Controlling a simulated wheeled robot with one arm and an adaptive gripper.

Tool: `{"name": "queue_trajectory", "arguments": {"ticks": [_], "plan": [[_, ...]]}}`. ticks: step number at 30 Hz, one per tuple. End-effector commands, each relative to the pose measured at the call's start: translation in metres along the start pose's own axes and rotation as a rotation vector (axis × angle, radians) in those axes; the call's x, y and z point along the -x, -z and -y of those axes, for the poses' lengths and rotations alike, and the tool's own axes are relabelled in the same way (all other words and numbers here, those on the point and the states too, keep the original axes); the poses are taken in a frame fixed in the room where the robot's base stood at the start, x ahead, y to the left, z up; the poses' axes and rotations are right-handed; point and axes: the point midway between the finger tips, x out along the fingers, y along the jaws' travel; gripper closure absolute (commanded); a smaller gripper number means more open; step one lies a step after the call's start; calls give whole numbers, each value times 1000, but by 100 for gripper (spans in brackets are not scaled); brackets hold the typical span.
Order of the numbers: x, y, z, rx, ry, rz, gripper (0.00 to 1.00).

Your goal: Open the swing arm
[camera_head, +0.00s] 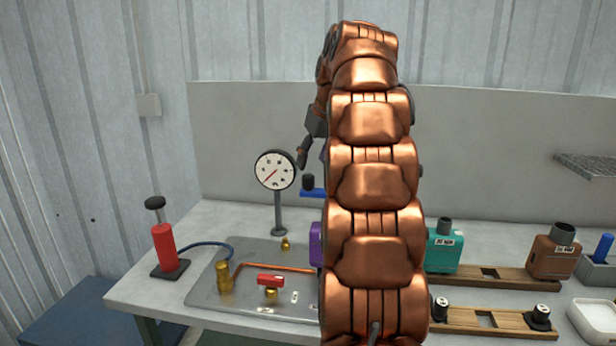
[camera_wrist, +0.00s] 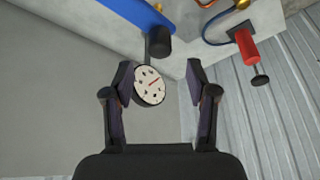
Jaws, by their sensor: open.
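The swing arm (camera_head: 315,192) appears to be the blue bar with an upright black knob (camera_head: 308,181) on its end. It shows just left of my arm, which hides the rest of it. In the wrist view the blue bar (camera_wrist: 140,13) runs in from the top edge, and its black knob (camera_wrist: 160,42) points toward the space beyond my fingers. My gripper (camera_wrist: 160,78) is open and empty, apart from the knob. In the head view its dark fingers (camera_head: 303,158) show partly, above the knob and left of my arm.
A dial gauge (camera_head: 275,170) on a post stands left of the knob. A red pump (camera_head: 165,248), brass fittings and a red-handled valve (camera_head: 270,279) are on the left of the bench. Mufflers on wooden rails stand right, including a teal one (camera_head: 445,249) and a brown one (camera_head: 553,255).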

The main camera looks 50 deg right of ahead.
Motion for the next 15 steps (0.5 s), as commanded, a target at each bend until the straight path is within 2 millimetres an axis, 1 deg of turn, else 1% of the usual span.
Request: {"name": "queue_trajectory", "arguments": {"ticks": [15], "plan": [[-47,0,0,-1,0,0,43]]}}
